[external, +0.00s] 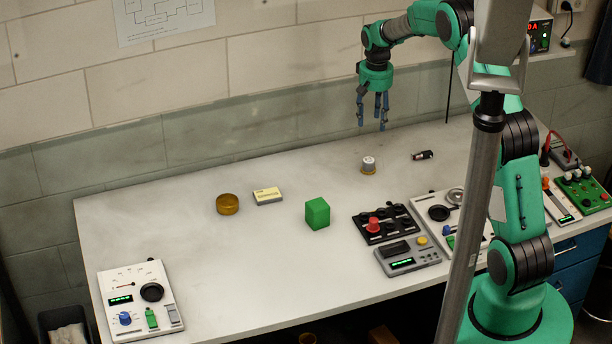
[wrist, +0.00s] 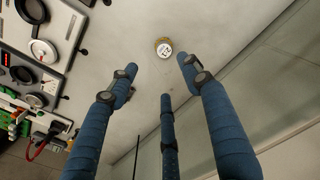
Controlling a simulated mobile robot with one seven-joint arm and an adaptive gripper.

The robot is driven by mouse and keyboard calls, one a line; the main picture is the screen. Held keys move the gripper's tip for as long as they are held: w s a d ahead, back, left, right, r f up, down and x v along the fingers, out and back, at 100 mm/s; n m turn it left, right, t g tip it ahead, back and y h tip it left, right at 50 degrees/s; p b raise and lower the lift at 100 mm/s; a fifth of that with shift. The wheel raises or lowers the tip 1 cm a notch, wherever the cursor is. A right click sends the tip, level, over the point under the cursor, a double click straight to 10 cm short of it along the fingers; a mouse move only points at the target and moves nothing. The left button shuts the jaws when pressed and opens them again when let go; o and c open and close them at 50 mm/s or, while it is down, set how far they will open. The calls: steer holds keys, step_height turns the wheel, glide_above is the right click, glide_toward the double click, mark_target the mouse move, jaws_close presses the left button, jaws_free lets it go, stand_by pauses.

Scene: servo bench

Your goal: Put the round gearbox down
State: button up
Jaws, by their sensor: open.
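The round gearbox (external: 368,165), a small short cylinder with a pale top and a brass-coloured base, stands upright on the bench (external: 270,255) near its back edge. In the wrist view the gearbox (wrist: 163,47) shows from above, with dark marks on its pale face, beyond my fingertips. My gripper (external: 373,122) has three blue fingers pointing down. It is open and empty, above the bench and apart from the gearbox. The fingers (wrist: 160,80) are spread in the wrist view, with nothing between them.
A small dark cylinder (external: 422,155) lies right of the gearbox. A black tray with a red knob (external: 374,225) and instrument panels stand in front. A green cube (external: 317,213), a yellow-topped box (external: 267,195) and an amber dish (external: 228,204) are further left. The bench around the gearbox is clear.

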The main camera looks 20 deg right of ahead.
steer(key=s+r+n+t, duration=0.1)
steer(key=s+r+t, duration=0.2)
steer(key=s+r, duration=2.15)
steer(key=s+r+n+t, duration=0.1)
steer(key=s+r+t, duration=0.1)
steer(key=s, duration=2.5)
steer(key=shift+r, duration=0.6)
steer(key=shift+f, duration=0.1)
step_height(320, 180, down, 4)
steer(key=b, duration=0.4)
steer(key=shift+f+b, duration=0.25)
steer(key=shift+b, duration=0.15)
steer(key=shift+o, duration=0.5)
